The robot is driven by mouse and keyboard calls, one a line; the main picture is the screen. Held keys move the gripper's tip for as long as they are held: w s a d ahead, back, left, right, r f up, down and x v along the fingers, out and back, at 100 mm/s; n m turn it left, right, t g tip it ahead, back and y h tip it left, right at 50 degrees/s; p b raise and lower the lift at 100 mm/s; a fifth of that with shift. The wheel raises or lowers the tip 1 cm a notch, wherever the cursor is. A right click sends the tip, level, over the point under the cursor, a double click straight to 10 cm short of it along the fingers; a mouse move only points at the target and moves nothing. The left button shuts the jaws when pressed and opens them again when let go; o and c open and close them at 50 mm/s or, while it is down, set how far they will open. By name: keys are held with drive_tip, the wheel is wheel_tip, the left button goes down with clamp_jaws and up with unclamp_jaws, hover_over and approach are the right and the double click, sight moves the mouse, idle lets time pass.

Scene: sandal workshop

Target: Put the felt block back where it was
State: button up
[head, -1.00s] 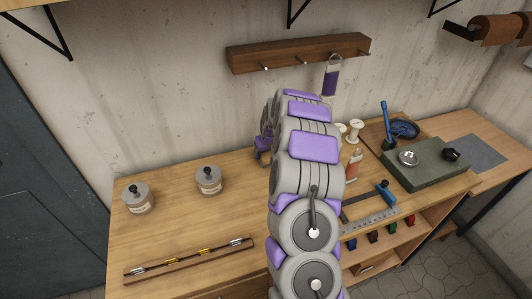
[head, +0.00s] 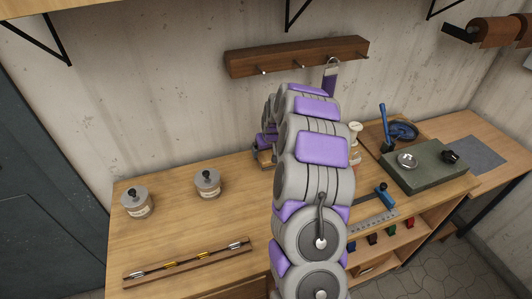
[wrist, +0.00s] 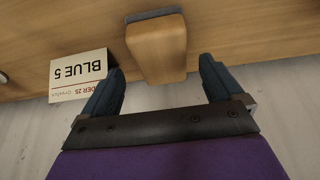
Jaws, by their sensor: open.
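A tan, wood-coloured block with a darker strip along one side, which looks like the felt block (wrist: 157,48), stands on the bench in the wrist view. It also shows partly in the head view (head: 265,158), low behind my arm near the wall. My gripper (wrist: 160,68) is open, with one dark blue finger on each side of the block's near end. Gaps show between both fingers and the block. In the head view my gripper (head: 266,141) is mostly hidden by my arm, just above the block.
A card reading "BLUE 5" (wrist: 78,75) stands close beside one finger. Two lidded jars (head: 137,203) and a slim wooden rack (head: 188,262) are on the left of the bench. A peg rail (head: 297,57) is on the wall above. A green slab (head: 425,168) lies right.

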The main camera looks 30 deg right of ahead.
drive_tip(key=p+v, duration=0.1)
drive_tip(key=v, duration=0.7)
drive_tip(key=s+a+r+n+g+y, duration=0.1)
drive_tip(key=s+a+r, duration=0.3)
drive_tip(key=s+a, duration=0.45)
drive_tip(key=s+a+r+n+g+y, duration=0.1)
drive_tip(key=s+a+r, duration=0.4)
drive_tip(key=a, duration=0.7)
drive_tip(key=s+a+g, duration=0.2)
drive_tip(key=s+a, duration=0.2)
drive_tip(key=s, duration=0.9)
drive_tip(key=s+a+r+n+g, duration=0.1)
drive_tip(key=s+a, duration=0.3)
drive_tip(key=s, duration=1)
drive_tip(key=shift+s+a+r+g+h, duration=0.25)
drive_tip(key=shift+a+g+h, duration=0.15)
drive_tip(key=shift+g, duration=0.2)
